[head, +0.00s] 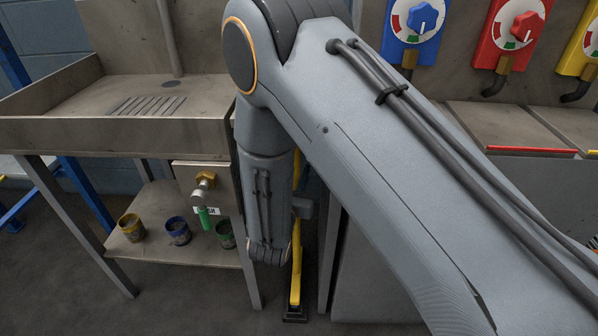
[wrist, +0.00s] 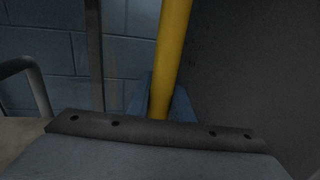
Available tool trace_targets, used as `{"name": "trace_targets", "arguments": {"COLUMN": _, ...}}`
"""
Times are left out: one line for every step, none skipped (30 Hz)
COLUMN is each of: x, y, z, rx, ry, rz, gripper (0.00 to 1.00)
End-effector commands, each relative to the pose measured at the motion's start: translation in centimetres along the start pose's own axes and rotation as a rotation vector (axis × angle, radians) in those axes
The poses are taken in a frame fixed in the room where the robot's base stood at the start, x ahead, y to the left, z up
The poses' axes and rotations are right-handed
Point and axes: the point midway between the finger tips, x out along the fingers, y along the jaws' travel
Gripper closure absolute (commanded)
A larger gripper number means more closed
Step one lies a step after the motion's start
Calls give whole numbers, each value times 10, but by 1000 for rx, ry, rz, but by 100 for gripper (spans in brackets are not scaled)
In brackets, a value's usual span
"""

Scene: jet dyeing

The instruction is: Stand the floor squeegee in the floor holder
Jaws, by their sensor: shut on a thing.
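The floor squeegee shows as a yellow pole, seen behind my arm in the head view (head: 296,270) and running up from my gripper in the wrist view (wrist: 173,55). My gripper (wrist: 160,108) is shut on this pole, with a bluish finger on each side. In the head view my arm hides most of the gripper and part of the pole. The pole is close to upright. Its lower end meets a small dark piece at the floor; I cannot tell whether this is the squeegee's head or the floor holder. I cannot make out the holder otherwise.
A steel sink bench (head: 110,135) stands left, with several small paint-stained pots (head: 178,231) on its lower shelf and a green-handled valve (head: 205,215). A grey cabinet (head: 372,270) stands close right of the pole. Blue, red and yellow dial units (head: 515,28) hang above. Open floor lies front left.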

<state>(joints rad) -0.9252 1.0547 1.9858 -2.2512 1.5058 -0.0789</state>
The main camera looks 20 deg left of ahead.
Motion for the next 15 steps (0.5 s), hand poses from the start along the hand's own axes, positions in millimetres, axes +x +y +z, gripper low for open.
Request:
{"name": "trace_targets", "arguments": {"x": 0, "y": 0, "z": -1, "rx": 1, "ry": -2, "rz": 0, "gripper": 100}}
{"name": "trace_targets", "arguments": {"x": 0, "y": 0, "z": -2, "rx": 1, "ry": -2, "rz": 0, "gripper": 100}}
{"name": "trace_targets", "arguments": {"x": 0, "y": 0, "z": -3, "rx": 1, "ry": -2, "rz": 0, "gripper": 100}}
{"name": "trace_targets", "arguments": {"x": 0, "y": 0, "z": -4, "rx": 1, "ry": -2, "rz": 0, "gripper": 100}}
{"name": "trace_targets", "arguments": {"x": 0, "y": 0, "z": -5, "rx": 1, "ry": -2, "rz": 0, "gripper": 100}}
{"name": "trace_targets", "arguments": {"x": 0, "y": 0, "z": -6, "rx": 1, "ry": -2, "rz": 0, "gripper": 100}}
{"name": "trace_targets", "arguments": {"x": 0, "y": 0, "z": -7, "rx": 1, "ry": -2, "rz": 0, "gripper": 100}}
{"name": "trace_targets", "arguments": {"x": 0, "y": 0, "z": -7, "rx": 1, "ry": -2, "rz": 0, "gripper": 100}}
{"name": "trace_targets", "arguments": {"x": 0, "y": 0, "z": -8, "rx": 1, "ry": -2, "rz": 0, "gripper": 100}}
{"name": "trace_targets", "arguments": {"x": 0, "y": 0, "z": -9, "rx": 1, "ry": -2, "rz": 0, "gripper": 100}}
{"name": "trace_targets", "arguments": {"x": 0, "y": 0, "z": -10, "rx": 1, "ry": -2, "rz": 0, "gripper": 100}}
{"name": "trace_targets", "arguments": {"x": 0, "y": 0, "z": -11, "rx": 0, "ry": -2, "rz": 0, "gripper": 100}}
{"name": "trace_targets", "arguments": {"x": 0, "y": 0, "z": -12, "rx": 1, "ry": -2, "rz": 0, "gripper": 100}}
{"name": "trace_targets", "arguments": {"x": 0, "y": 0, "z": -13, "rx": 1, "ry": -2, "rz": 0, "gripper": 100}}
{"name": "trace_targets", "arguments": {"x": 0, "y": 0, "z": -14, "rx": 1, "ry": -2, "rz": 0, "gripper": 100}}
